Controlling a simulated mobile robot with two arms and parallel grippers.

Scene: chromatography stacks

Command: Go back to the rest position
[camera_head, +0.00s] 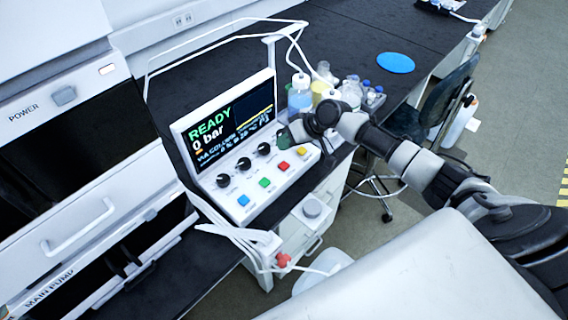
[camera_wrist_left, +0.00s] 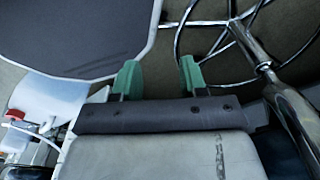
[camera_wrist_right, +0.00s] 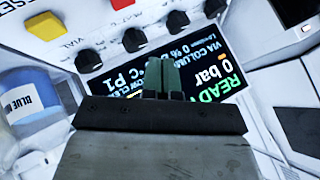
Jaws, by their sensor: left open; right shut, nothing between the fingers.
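My right gripper (camera_head: 284,137) reaches in from the right and is in front of the control panel (camera_head: 232,200), near the lower right of its screen. In the right wrist view its green fingers (camera_wrist_right: 164,76) are together with nothing between them, over the screen (camera_wrist_right: 190,62) and the black knobs. I cannot tell whether they touch the panel. My left gripper is not in the head view. In the left wrist view its green fingers (camera_wrist_left: 158,78) are apart and empty, above the floor beside a grey seat (camera_wrist_left: 75,35).
Bottles (camera_head: 300,94) and small vials stand on the black bench behind the panel. A blue disc (camera_head: 396,62) lies farther back. A dark chair (camera_head: 440,105) stands right of the bench. A white tube with a red fitting (camera_head: 283,260) hangs at the bench front.

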